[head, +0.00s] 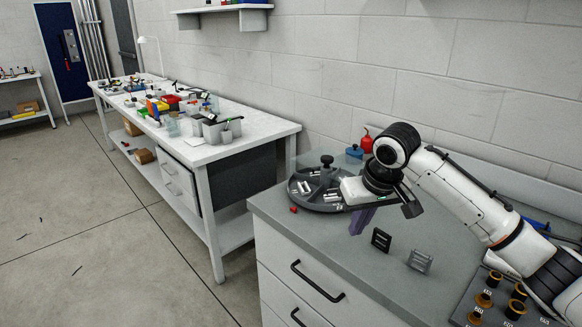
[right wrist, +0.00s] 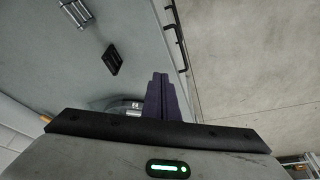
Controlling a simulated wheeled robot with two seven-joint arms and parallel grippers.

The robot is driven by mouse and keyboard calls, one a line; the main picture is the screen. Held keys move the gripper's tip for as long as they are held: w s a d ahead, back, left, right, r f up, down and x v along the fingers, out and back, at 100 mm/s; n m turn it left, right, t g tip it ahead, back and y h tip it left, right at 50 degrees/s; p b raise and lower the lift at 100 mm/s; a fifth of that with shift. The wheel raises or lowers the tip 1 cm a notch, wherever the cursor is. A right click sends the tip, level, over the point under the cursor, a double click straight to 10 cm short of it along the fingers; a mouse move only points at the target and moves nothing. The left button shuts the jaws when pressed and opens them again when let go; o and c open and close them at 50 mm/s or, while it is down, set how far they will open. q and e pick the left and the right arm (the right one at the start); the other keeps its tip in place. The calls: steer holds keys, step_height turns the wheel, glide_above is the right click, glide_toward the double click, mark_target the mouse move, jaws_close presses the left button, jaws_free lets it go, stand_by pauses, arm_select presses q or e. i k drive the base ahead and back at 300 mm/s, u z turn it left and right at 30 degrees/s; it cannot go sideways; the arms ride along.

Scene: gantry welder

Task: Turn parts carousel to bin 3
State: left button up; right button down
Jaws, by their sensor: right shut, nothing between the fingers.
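The parts carousel (head: 296,198) is a round dark grey tray with compartments and a black centre knob (head: 327,160). It sits on the grey cabinet top in the head view, and metal parts lie in some compartments. My right gripper (head: 361,221) has purple fingers, shut and empty, pointing down at the carousel's right front side. Its body hides the carousel's right part, and I cannot tell whether the fingers touch the rim. In the right wrist view the shut fingers (right wrist: 160,80) stand beside a small visible piece of the carousel (right wrist: 127,104). Bin numbers are not readable. My left gripper is not in view.
A black block (head: 381,240) and a grey metal piece (head: 420,261) stand on the cabinet top (head: 340,245). A small red part (head: 293,210) lies by the carousel. A panel with brass fittings (head: 485,299) is at right. A cluttered white bench (head: 250,140) stands behind.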

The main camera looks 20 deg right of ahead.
mark_target(308, 190)
steer(key=i, duration=1.2)
